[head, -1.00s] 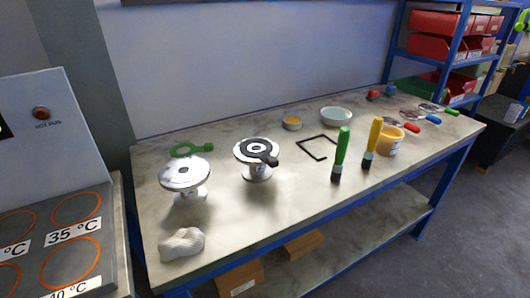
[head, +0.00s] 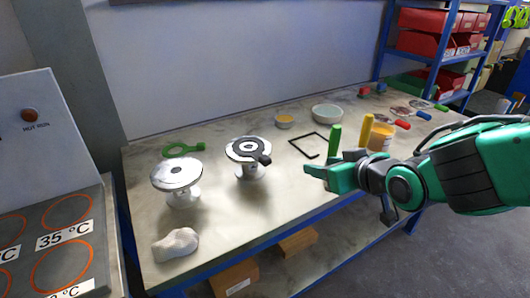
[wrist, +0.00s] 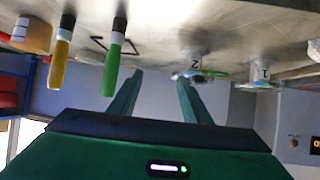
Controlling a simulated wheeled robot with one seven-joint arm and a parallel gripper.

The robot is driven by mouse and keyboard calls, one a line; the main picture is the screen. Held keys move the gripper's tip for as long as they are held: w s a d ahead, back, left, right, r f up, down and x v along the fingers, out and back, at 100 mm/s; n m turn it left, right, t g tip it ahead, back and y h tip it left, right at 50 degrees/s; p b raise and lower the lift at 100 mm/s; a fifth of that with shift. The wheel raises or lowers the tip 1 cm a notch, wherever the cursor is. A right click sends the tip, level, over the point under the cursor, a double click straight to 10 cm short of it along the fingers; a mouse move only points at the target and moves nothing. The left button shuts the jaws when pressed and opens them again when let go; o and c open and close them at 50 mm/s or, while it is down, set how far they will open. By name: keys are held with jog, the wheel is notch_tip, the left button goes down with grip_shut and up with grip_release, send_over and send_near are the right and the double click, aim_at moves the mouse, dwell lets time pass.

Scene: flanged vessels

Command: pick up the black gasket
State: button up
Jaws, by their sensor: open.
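My gripper (head: 308,172) reaches in from the right, to the right of that vessel and apart from the gasket. In the wrist view my gripper (wrist: 156,82) has its two fingers spread with nothing between them. The vessel marked 2 (wrist: 194,60) shows upside down beyond the fingers. The gasket is not clear in that view.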

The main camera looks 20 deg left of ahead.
aim_at(265, 156)
jog(key=s+a+r+n+y, duration=0.15)
jog(key=s+a, duration=0.25)
jog(key=a, duration=0.4)
jog(key=shift+y, duration=0.55)
jog(key=shift+x, duration=5.45)
jog(key=shift+w+d+f, duration=0.15)
jog(key=shift+d+f, duration=0.05)
grip_shut()
